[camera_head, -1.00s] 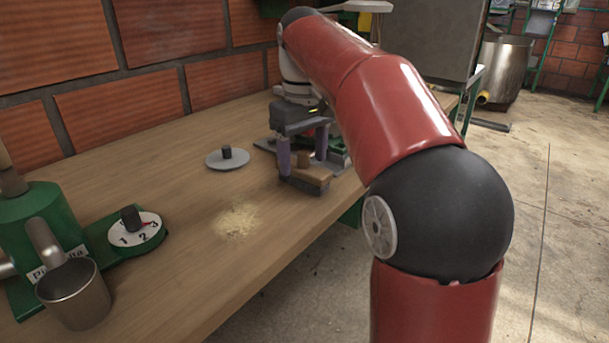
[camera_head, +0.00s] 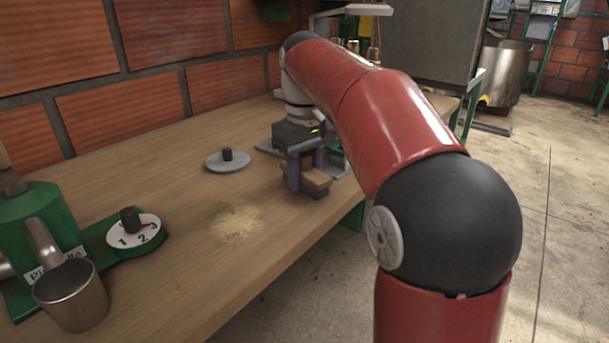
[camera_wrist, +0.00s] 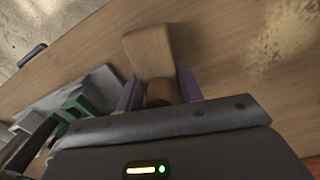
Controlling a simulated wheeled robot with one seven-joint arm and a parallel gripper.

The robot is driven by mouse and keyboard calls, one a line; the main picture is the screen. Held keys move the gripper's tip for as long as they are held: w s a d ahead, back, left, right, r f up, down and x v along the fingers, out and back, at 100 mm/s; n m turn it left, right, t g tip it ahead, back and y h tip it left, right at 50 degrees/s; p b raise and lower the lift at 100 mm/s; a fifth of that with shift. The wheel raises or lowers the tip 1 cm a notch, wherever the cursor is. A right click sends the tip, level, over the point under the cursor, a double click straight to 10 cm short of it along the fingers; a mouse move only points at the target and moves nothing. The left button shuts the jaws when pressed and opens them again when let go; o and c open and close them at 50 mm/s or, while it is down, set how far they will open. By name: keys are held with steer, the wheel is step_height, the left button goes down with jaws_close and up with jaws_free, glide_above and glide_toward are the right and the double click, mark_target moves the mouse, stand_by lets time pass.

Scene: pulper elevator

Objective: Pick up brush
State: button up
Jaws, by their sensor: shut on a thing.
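The brush (camera_head: 317,180) has a light wooden body and dark bristles below. It stands near the right edge of the wooden table. In the wrist view its wooden body and rounded grip (camera_wrist: 150,55) show between the purple fingers. My gripper (camera_head: 302,178) comes down from above and is shut on the brush's grip. The fingers also show in the wrist view (camera_wrist: 160,94), one on each side of the grip. The brush seems to rest on the tabletop; I cannot tell whether there is a gap under it.
A pile of pale powder (camera_head: 237,223) lies on the table (camera_head: 165,275). A grey disc with a black knob (camera_head: 227,160) lies behind it. A green machine with a numbered dial (camera_head: 135,231) and a metal cup (camera_head: 72,295) stand at the left. Open floor lies right.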

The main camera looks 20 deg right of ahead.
mark_target(305, 154)
step_height(305, 154, up, 10)
steer(key=shift+p, duration=0.85)
steer(key=o, duration=0.4)
steer(key=shift+c, duration=1.3)
